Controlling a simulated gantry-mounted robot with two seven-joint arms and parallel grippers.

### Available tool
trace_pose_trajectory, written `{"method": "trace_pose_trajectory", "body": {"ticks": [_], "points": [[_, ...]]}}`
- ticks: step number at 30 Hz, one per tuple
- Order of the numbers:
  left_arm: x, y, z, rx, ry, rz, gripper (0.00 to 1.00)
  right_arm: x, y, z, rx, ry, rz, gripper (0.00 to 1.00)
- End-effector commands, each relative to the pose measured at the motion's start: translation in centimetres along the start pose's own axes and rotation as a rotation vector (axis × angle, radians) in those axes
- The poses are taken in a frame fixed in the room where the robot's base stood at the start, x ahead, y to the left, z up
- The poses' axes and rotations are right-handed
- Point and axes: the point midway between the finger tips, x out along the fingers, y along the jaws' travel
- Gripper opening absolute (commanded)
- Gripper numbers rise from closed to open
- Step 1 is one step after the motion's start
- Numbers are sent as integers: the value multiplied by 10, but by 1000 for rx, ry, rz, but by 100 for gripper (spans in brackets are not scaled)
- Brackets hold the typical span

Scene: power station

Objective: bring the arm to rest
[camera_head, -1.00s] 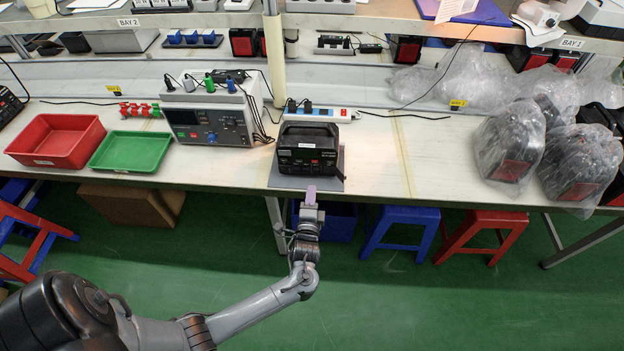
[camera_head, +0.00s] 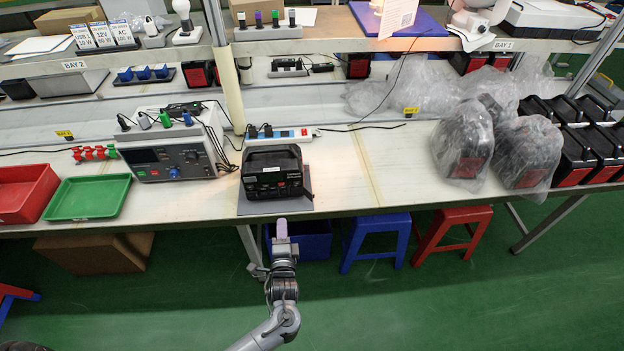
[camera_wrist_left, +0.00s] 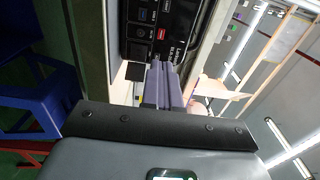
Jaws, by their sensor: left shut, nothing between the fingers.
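My left gripper (camera_head: 282,231) is in front of the workbench's front edge, below the black power station in the head view. Its purple-grey fingers are together and hold nothing; they also show in the left wrist view (camera_wrist_left: 163,86). The black power station (camera_head: 272,172) stands upright on a grey mat (camera_head: 248,206) near the bench's front edge. In the left wrist view its front panel (camera_wrist_left: 160,35) with ports and a red label lies beyond the fingers. The fingers appear apart from it. My right gripper is not in view.
A grey test instrument (camera_head: 170,150) with cables stands left of the power station. A green tray (camera_head: 88,198) and a red tray (camera_head: 25,192) are farther left. Bagged units (camera_head: 527,153) sit at right. Blue (camera_head: 377,237) and red (camera_head: 450,234) stools stand below the bench.

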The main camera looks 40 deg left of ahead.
Motion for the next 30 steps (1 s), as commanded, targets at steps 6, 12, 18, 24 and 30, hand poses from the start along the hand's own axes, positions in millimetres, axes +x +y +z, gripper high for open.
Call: {"method": "trace_pose_trajectory", "body": {"ticks": [6, 12, 18, 24, 30], "points": [[-12, 17, 11, 25, 0, 27, 0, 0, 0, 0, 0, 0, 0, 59], [-43, 37, 49, 53, 11, 72, 0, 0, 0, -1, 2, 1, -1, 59], [-79, 33, 43, -180, 143, 340, 0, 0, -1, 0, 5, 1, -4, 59], [-139, 8, 15, -483, 219, 752, 0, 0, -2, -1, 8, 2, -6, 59], [-202, -30, 7, -633, 129, 1097, 0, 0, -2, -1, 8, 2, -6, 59]]}}
